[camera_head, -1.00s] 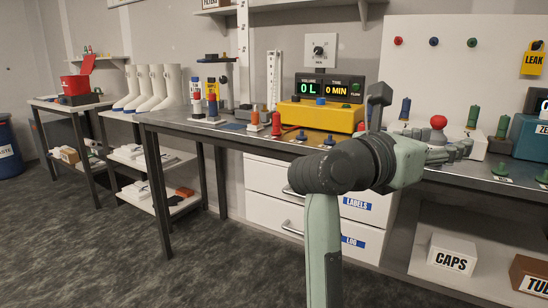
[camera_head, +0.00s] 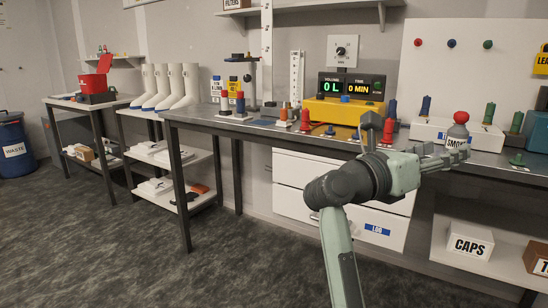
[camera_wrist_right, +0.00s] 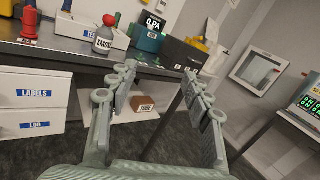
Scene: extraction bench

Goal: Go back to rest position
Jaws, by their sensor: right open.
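My right gripper (camera_head: 440,158) reaches in from below at the right of the head view, in front of the bench's front edge. In the right wrist view its two fingers (camera_wrist_right: 160,110) stand wide apart with nothing between them. Beyond them are the bench edge and the floor. A grey bottle with a red top, labelled SMOKE (camera_head: 458,132), stands on the bench just behind the gripper in the head view. It also shows in the wrist view (camera_wrist_right: 104,38), apart from the fingers. My left gripper is not in view.
The long bench (camera_head: 270,133) carries a yellow pump unit (camera_head: 340,110) reading 0 L and 0 MIN, plus several coloured pieces. White drawers (camera_head: 300,190) and a CAPS box (camera_head: 463,240) are below. A blue waste bin (camera_head: 14,145) stands far left. The floor in front is clear.

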